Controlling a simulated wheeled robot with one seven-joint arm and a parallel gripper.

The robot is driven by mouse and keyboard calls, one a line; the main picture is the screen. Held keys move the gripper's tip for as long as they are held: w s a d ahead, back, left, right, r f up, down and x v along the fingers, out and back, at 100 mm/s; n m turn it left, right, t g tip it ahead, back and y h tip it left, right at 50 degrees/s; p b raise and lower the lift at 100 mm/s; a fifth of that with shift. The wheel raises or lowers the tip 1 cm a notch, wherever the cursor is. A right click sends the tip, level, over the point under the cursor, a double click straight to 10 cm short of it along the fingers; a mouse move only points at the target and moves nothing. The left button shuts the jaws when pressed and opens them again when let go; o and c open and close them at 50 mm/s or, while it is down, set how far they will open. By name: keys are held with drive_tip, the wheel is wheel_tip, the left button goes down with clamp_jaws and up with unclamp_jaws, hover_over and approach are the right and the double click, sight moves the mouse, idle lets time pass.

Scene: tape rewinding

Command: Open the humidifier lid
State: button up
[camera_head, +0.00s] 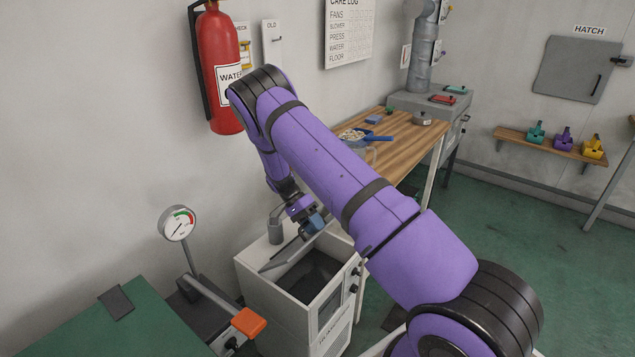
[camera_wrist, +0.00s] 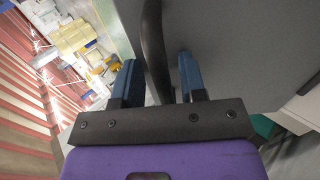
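The humidifier (camera_head: 332,318) is a white box on the floor below my arm. Its grey lid (camera_head: 283,256) is raised and tilted, and the dark inside shows beneath it. In the wrist view the lid's flat grey face (camera_wrist: 225,50) fills the upper right. A dark curved handle (camera_wrist: 154,45) stands out from it. My gripper (camera_head: 312,222) is at the raised lid in the head view. In the wrist view its blue fingers (camera_wrist: 158,72) are apart on either side of the handle. The handle is close to the left finger, with a narrow gap at the right one.
A gauge (camera_head: 178,223) and an orange-ended lever (camera_head: 247,322) stand left of the humidifier, beside a green-topped table (camera_head: 90,330). A wooden bench (camera_head: 405,150) is behind it. A fire extinguisher (camera_head: 219,75) hangs on the wall. Green floor is open at the right.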

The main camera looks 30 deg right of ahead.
drive_tip(key=s+d+f+t+y, duration=0.2)
drive_tip(key=s+d+f+t, duration=0.1)
drive_tip(key=s+f+t, duration=0.5)
drive_tip(key=w+a+r+n, duration=0.1)
drive_tip(key=a+r+n, duration=0.1)
drive_tip(key=r, duration=1.2)
drive_tip(key=a+r+n+y, duration=0.1)
drive_tip(key=a+r, duration=0.3)
drive_tip(key=r, duration=1.1)
drive_tip(key=shift+w+n+t, duration=0.35)
drive_tip(key=shift+n+t, duration=0.05)
